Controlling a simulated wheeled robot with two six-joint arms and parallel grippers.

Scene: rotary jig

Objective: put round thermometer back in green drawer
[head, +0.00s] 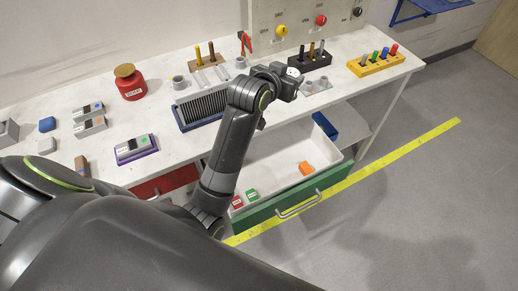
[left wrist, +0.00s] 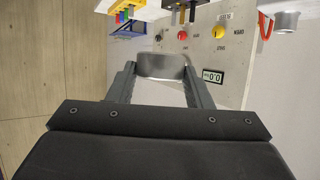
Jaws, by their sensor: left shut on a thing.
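In the left wrist view the thermometer shows as a grey metal round body (left wrist: 161,66) between the two fingers of the left gripper (left wrist: 160,80). The green drawer (head: 322,190) is pulled out, with a white inside and a free floor in the middle. My right gripper is not in view.
An orange block (head: 306,168), a green item (head: 251,195) and a red item (head: 237,202) lie in the drawer. A black rack (head: 310,62) and a yellow rack (head: 375,60) stand on the bench (head: 175,150). A panel with knobs (left wrist: 235,65) rises behind.

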